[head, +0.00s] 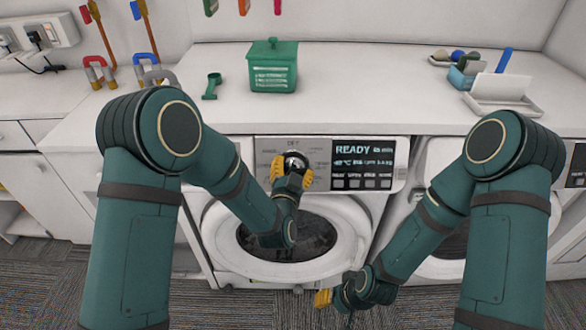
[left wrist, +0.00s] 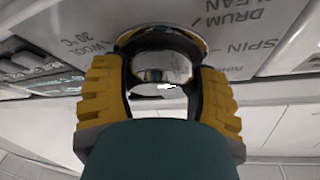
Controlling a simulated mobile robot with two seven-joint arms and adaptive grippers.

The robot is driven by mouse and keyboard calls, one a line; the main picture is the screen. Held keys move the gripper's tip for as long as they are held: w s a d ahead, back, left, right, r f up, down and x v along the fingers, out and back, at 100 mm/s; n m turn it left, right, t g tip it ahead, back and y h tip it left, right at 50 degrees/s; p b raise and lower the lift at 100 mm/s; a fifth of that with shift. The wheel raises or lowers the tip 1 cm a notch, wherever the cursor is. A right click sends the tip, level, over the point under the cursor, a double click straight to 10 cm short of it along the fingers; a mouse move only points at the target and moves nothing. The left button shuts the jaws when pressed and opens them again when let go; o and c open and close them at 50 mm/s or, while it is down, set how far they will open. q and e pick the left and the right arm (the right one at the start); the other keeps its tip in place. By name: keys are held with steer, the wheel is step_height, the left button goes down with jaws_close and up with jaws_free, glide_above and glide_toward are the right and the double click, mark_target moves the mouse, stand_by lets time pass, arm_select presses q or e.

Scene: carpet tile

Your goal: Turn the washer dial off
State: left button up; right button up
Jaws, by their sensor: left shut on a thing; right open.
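The washer (head: 348,222) stands under the counter with its round door closed. Its chrome dial (head: 296,161) is on the control panel, left of a lit display (head: 362,162) that reads READY. My left gripper (head: 293,170) has its yellow fingers on both sides of the dial and is shut on it. In the left wrist view the dial (left wrist: 162,68) sits between the two yellow fingers, with printed labels such as SPIN and DRUM CLEAN around it. The dial's pointer mark cannot be made out. My right gripper (head: 323,298) is open and empty, low in front of the washer near the floor.
A green box (head: 273,68) and a green scoop (head: 212,87) stand on the counter (head: 335,95) above the washer. A second machine (head: 445,180) stands to the right.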

arm_select(q)
steer(key=shift+n, duration=0.5)
steer(key=n+y, duration=0.3)
steer(key=n, duration=0.2)
steer(key=shift+t, duration=0.3)
steer(key=n+y, duration=0.1)
steer(key=n, duration=0.2)
steer(key=n+y, duration=0.2)
steer(key=n, duration=0.1)
steer(key=shift+g+y, duration=0.3)
steer(key=shift+g, duration=0.1)
steer(key=n+g+y, duration=0.1)
steer(key=n, duration=0.2)
steer(key=n+y, duration=0.1)
steer(key=n, duration=0.2)
steer(key=shift+d+g, duration=0.1)
steer(key=shift+g, duration=0.3)
steer(key=shift+n+g+y, duration=0.4)
steer(key=shift+n+g, duration=0.1)
steer(key=shift+n, duration=0.65)
steer(key=shift+n+g+y, duration=0.4)
steer(key=shift+n+g, duration=0.1)
steer(key=shift+n, duration=0.65)
steer(key=o, duration=1.2)
